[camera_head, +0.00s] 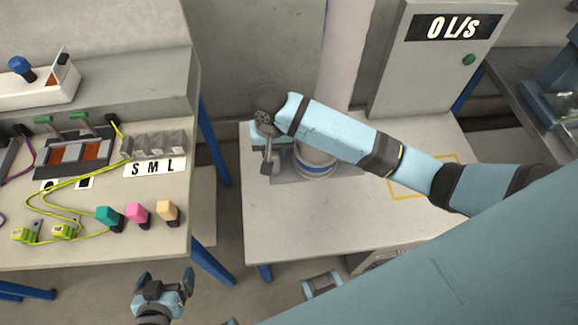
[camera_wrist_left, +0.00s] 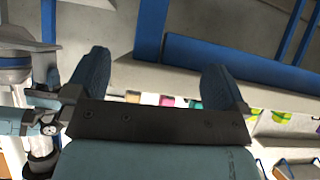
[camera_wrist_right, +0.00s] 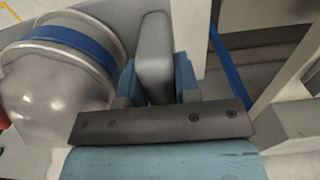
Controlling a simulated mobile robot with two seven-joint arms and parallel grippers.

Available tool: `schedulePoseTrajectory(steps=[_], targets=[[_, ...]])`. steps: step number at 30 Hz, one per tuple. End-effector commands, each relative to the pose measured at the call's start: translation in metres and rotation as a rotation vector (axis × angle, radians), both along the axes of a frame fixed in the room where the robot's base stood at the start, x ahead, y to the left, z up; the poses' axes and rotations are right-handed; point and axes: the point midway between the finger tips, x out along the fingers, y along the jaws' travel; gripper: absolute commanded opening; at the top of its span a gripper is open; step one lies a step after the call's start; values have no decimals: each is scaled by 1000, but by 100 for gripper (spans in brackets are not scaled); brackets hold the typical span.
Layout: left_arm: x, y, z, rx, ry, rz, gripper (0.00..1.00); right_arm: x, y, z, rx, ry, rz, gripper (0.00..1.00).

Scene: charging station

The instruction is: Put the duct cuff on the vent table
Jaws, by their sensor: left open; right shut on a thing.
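A pale duct (camera_head: 345,50) comes down to the vent table (camera_head: 290,225). A pale round collar with a blue band (camera_head: 316,168) sits at the duct's foot; I cannot tell whether it is the duct cuff. It shows large in the right wrist view (camera_wrist_right: 75,40). My right gripper (camera_head: 277,155) is just left of this collar, its fingers shut on a grey upright block (camera_wrist_right: 154,55), perhaps a handle. My arm hides part of the duct and collar. My left gripper (camera_head: 165,280) is open and empty, low in front of the left bench; its fingers frame the left wrist view (camera_wrist_left: 155,85).
A grey box reading "0 L/s" (camera_head: 445,65) stands at the table's back right. A yellow outlined area (camera_head: 405,190) on the table is partly behind my arm. The left bench (camera_head: 150,245) carries cables, plugs and coloured blocks. The table's front is clear.

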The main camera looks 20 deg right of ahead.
Motion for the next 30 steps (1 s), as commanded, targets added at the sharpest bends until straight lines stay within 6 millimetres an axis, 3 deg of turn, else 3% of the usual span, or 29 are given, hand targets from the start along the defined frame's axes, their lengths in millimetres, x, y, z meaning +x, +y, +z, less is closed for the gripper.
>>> schedulePoseTrajectory(steps=[1,6,12,20,27,30], targets=[[1,0,-3,-2,0,1,100,0,-1,-17,-3,3,0,0],[2,-1,-6,-7,3,4,100,0,-1,-63,-3,4,1,0],[3,-2,-7,-12,6,7,100,0,-1,-107,-2,1,1,0],[4,-4,-5,-20,2,9,100,0,0,-127,0,0,2,0],[4,-4,-12,-22,9,10,100,0,0,-161,-1,0,2,0],[4,-4,-12,-23,12,10,100,0,0,-165,0,-1,3,0]])
